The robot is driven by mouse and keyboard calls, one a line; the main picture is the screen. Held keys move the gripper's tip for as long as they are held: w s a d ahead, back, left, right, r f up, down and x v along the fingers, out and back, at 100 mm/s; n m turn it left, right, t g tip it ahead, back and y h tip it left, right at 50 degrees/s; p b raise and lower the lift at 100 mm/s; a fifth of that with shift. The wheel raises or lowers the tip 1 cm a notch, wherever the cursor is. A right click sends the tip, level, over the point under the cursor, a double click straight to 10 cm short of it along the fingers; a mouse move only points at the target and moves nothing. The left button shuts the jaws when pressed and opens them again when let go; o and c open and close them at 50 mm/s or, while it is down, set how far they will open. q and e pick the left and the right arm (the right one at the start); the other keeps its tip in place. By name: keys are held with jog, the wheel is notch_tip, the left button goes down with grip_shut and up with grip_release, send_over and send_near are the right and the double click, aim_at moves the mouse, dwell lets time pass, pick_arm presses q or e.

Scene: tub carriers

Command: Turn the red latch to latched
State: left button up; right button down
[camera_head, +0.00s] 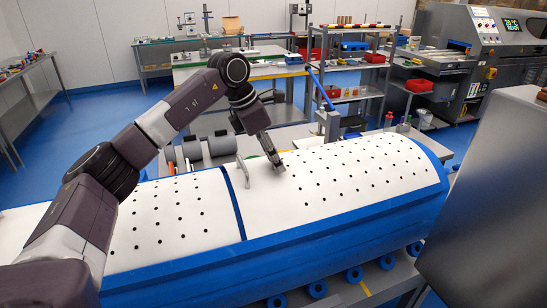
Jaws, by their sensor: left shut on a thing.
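My left arm comes in from the left and reaches over a long white rounded cover (355,175) with rows of black dots, set in a blue frame (330,238). My left gripper (278,163) is small in view at the cover's upper middle, pointing down. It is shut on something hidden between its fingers. A thin grey upright piece (242,170) stands just left of the gripper, by the dark seam in the cover, apart from it. I cannot make out any red latch on the cover. My right gripper is not in view.
Grey rollers (222,146) lie behind the cover. A shelf rack (350,95) with red bins stands farther back, and a grey machine (490,55) is at the back right. A large grey panel (490,190) fills the right foreground. Blue floor is clear at the back left.

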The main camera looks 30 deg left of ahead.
pick_arm(q)
jog(key=o, duration=1.2)
jog(key=shift+c, duration=0.2)
jog(key=v, duration=1.2)
jog(key=shift+f, duration=0.1)
